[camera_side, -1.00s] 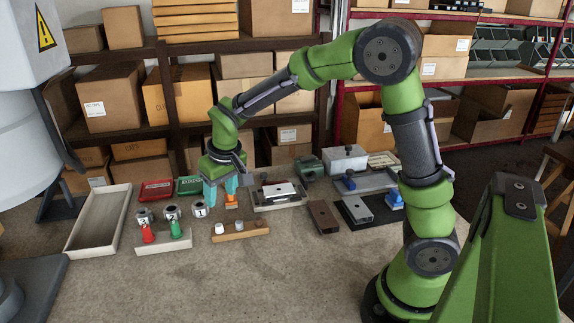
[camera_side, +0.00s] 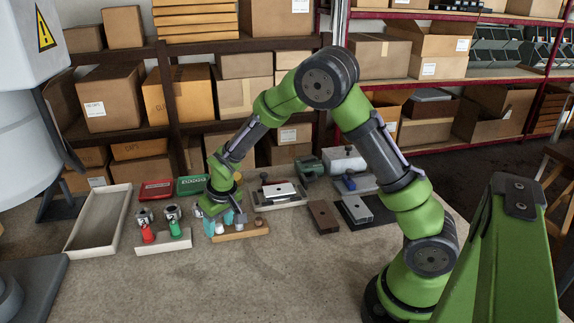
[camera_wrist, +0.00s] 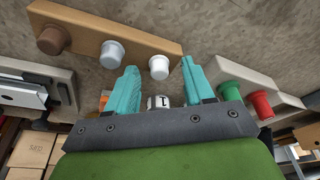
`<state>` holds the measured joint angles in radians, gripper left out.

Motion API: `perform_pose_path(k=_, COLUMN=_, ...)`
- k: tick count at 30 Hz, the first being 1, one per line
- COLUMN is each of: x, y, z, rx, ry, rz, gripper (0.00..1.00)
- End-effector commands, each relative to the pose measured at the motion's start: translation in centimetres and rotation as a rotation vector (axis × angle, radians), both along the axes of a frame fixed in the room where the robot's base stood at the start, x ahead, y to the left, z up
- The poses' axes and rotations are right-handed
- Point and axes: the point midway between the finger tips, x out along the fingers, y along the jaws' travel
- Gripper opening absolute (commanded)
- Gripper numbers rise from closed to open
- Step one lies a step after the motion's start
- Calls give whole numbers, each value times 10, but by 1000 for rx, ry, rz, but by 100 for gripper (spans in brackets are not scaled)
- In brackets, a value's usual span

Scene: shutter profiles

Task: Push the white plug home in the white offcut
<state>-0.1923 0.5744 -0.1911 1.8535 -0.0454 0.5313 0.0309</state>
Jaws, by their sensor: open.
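The white plug (camera_wrist: 159,67) stands upright at one end of a wooden holder (camera_wrist: 88,27). In the wrist view it shows between the two teal fingertips of my gripper (camera_wrist: 161,66), with a gap on each side. The same gripper (camera_side: 220,224) is low over the left end of the holder in the side view. It is open and empty. A grey-blue plug (camera_wrist: 112,54) and a brown plug (camera_wrist: 53,40) stand in the same holder. A white piece (camera_side: 279,190), likely the white offcut, lies in a pale tray or fixture behind and right of the holder; its opening is too small to make out.
A brown profile (camera_side: 323,216) and a grey one on a black mat (camera_side: 356,209) lie to the right. Red (camera_side: 148,234) and green (camera_side: 176,229) pieces stand in a pale block left of my gripper. An empty tray (camera_side: 99,222) is far left. The front tabletop is clear.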

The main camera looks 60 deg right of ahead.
Motion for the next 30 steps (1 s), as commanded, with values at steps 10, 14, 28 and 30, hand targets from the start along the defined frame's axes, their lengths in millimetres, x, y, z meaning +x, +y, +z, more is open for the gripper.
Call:
perform_pose_path(k=10, x=0, y=0, z=0, rx=0, ry=0, rz=0, gripper=15)
perform_pose_path(k=14, x=0, y=0, z=1, rx=0, ry=1, rz=0, gripper=0)
perform_pose_path(k=28, x=0, y=0, z=3, rx=0, ry=0, rz=0, gripper=0)
perform_pose_path(k=30, x=0, y=0, z=7, rx=0, ry=0, rz=1, gripper=0)
